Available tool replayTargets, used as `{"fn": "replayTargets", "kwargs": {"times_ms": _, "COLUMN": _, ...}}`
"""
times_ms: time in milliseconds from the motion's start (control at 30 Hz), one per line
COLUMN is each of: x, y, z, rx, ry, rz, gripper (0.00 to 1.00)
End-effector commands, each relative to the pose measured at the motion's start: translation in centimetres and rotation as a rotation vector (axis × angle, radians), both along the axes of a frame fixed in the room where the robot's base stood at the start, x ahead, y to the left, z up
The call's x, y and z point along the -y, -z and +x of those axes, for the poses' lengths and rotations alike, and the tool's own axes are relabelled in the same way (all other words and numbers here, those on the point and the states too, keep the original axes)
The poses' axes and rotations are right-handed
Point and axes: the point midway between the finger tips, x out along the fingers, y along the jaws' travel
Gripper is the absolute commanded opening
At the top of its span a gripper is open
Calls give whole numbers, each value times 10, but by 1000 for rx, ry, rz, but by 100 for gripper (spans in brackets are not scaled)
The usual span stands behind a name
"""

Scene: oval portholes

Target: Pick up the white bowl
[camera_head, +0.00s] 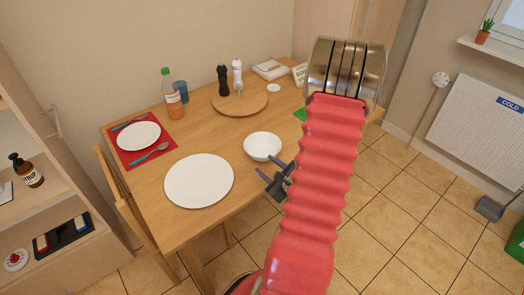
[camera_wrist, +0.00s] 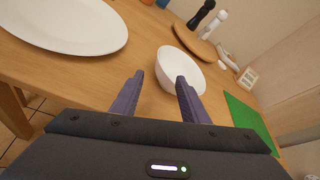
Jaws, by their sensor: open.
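The white bowl (camera_head: 262,146) stands upright and looks empty on the wooden table, near its front edge and right of a large white plate. In the wrist view the bowl (camera_wrist: 180,66) is just beyond my gripper (camera_wrist: 160,82), between the lines of its two fingers. The fingers are apart with nothing held. In the head view my gripper (camera_head: 272,180) is at the front table edge, just below and right of the bowl. I cannot tell whether a finger touches the bowl. My red arm hides part of the table's right side.
The large white plate (camera_head: 198,180) lies left of the bowl. A red mat (camera_head: 128,159) with a small plate (camera_head: 139,136) and cutlery is farther left. A bottle (camera_head: 172,95), a round board (camera_head: 226,105) with two mills, and a green board (camera_wrist: 248,117) stand around. Bare table surrounds the bowl.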

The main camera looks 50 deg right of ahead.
Motion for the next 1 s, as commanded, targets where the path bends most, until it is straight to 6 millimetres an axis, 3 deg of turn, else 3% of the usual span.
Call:
{"fn": "replayTargets", "kwargs": {"times_ms": 500, "x": 23, "y": 24, "z": 63, "rx": 0, "ry": -4, "rz": -1, "gripper": 41}}
{"fn": "replayTargets", "kwargs": {"times_ms": 1000, "x": 27, "y": 27, "z": 71, "rx": 1, "ry": -4, "rz": -1, "gripper": 41}}
